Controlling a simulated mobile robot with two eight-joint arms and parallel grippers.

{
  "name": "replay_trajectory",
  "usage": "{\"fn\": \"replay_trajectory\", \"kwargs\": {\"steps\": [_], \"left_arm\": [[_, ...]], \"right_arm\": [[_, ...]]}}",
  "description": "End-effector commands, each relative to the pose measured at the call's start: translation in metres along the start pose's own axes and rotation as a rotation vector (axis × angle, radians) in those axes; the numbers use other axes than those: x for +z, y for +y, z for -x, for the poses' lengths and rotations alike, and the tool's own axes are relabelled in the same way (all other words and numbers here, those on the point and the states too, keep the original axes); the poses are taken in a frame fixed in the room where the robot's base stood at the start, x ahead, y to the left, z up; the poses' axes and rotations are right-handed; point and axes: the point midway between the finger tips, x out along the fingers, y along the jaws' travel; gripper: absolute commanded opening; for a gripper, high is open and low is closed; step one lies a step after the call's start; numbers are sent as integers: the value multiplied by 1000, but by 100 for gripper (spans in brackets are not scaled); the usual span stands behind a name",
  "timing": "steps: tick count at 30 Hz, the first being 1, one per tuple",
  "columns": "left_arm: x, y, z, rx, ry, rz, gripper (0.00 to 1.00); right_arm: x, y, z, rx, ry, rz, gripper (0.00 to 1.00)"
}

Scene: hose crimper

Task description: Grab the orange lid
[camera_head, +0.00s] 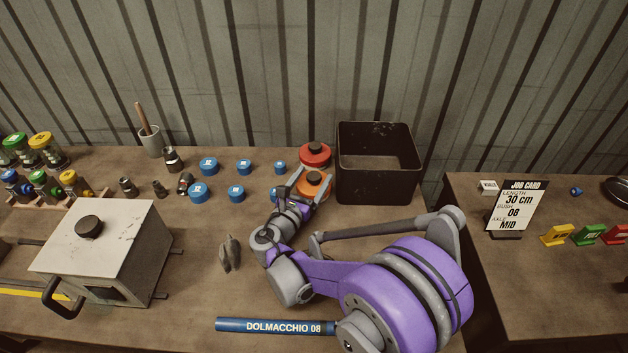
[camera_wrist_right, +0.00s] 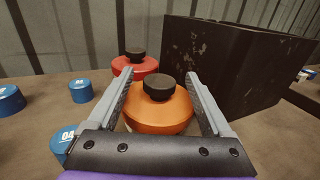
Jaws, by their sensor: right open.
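The orange lid (camera_head: 313,186), a round dome with a black knob, sits on the wooden table in front of a similar red lid (camera_head: 315,154). In the right wrist view the orange lid (camera_wrist_right: 158,113) lies between the two fingers of my right gripper (camera_wrist_right: 160,100). The fingers are open, one on each side of the lid, near its edges; I cannot tell whether they touch it. In the head view my right gripper (camera_head: 310,186) reaches the lid from the front left. My left gripper is not in view.
A black open bin (camera_head: 380,185) stands close to the right of the lids. Several blue caps (camera_head: 208,166) lie to the left. A white box machine (camera_head: 100,245) stands at the left, and a blue hose (camera_head: 268,326) lies in front. The red lid (camera_wrist_right: 135,66) is just behind.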

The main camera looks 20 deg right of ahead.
Motion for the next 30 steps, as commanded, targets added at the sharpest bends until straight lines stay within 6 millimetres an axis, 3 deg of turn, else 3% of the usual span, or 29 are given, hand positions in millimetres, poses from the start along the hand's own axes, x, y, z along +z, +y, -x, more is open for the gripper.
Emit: {"fn": "replay_trajectory", "kwargs": {"steps": [3, 10, 24, 30], "left_arm": [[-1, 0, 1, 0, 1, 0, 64], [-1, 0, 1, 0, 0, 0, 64], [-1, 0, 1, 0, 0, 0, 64], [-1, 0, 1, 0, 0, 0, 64]], "right_arm": [[0, -1, -10, -1, 0, 0, 84], [0, 0, -11, 1, 0, 0, 84], [0, 0, -10, 0, 0, 0, 0], [0, 0, -10, 0, 0, 0, 0]]}}
